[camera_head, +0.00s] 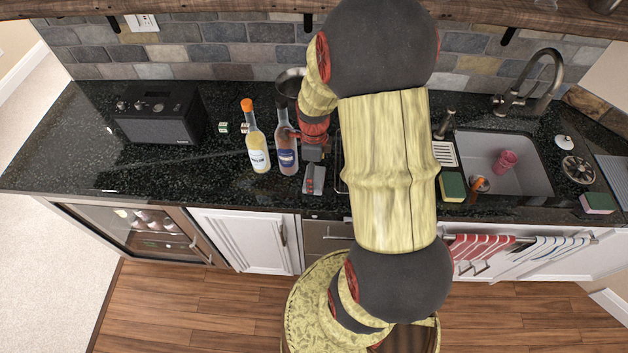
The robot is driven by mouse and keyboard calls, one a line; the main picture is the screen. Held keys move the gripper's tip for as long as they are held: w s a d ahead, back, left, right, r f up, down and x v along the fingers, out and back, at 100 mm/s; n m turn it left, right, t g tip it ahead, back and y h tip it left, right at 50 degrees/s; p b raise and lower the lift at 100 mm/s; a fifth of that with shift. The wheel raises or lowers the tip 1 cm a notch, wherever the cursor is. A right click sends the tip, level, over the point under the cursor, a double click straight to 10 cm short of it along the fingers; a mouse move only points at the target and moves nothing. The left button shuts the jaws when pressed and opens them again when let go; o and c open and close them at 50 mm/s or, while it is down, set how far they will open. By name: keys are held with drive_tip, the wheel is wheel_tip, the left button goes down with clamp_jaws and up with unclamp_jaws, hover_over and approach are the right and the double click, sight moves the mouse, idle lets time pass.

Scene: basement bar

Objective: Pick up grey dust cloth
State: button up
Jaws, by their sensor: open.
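My gripper (314,158) hangs over the black counter, just right of the two bottles, at the end of my red and yellow arm. It is open, and I see nothing held in it. A small flat grey piece with a red mark (314,181) shows directly below it, near the counter's front edge. It may be the grey dust cloth, but I cannot tell it surely from a part of my gripper. I cannot tell whether they touch. My arm hides the counter's middle.
A bottle with an orange cap (257,145) and a dark-necked bottle (287,150) stand close left of my gripper. A black radio (160,116) stands further left. A dark bowl (288,82) is behind. The sink (520,178) holds a pink cup (505,161). The counter's left end is clear.

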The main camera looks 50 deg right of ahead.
drive_tip(key=shift+f, duration=0.85)
drive_tip(key=shift+c, duration=0.6)
drive_tip(key=c, duration=1.1)
